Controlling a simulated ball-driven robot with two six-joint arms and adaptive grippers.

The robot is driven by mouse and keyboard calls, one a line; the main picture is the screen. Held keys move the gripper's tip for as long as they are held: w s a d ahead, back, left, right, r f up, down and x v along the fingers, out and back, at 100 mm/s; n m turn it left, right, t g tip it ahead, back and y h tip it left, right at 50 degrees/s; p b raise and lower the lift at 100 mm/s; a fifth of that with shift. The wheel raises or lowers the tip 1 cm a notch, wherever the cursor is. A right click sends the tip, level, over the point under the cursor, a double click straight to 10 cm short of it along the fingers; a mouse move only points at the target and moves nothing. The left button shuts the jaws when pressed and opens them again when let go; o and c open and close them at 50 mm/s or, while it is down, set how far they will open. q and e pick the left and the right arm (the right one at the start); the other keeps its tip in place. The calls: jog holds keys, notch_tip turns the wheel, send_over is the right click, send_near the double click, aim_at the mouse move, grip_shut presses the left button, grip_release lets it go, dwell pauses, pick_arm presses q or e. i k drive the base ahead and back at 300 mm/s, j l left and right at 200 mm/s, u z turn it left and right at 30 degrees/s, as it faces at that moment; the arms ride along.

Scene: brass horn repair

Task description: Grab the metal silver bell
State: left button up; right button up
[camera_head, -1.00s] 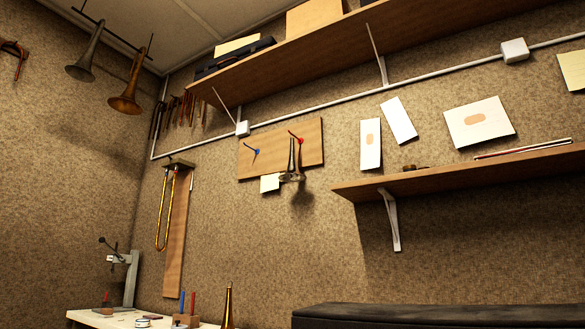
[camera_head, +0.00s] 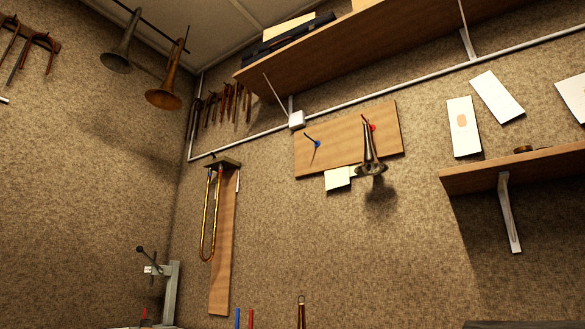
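A grey, dull metal bell (camera_head: 117,55) with a flared mouth hangs from a dark rod near the ceiling at upper left. A copper-brown bell (camera_head: 165,90) hangs to its right on the same rod. A smaller, shiny silver flared piece (camera_head: 370,160) hangs at a red peg on a wooden wall board (camera_head: 345,140). I cannot tell for certain which grey piece is the silver bell. Neither of my grippers is in view.
A long wooden shelf (camera_head: 380,45) with a dark case runs along the top. A lower shelf (camera_head: 520,168) juts out at right. Tools hang on the left wall and in the corner. A brass tube (camera_head: 207,215) hangs on a plank. A grey stand (camera_head: 170,295) is below.

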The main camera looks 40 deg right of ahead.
aim_at(370, 166)
jog(key=i+j+u, duration=0.1)
jog(key=i+u, duration=0.3)
jog(key=i, duration=0.45)
jog(key=i+z, duration=0.8)
jog(key=i+j+z, duration=0.15)
jog(key=z, duration=0.3)
jog(key=i, duration=0.05)
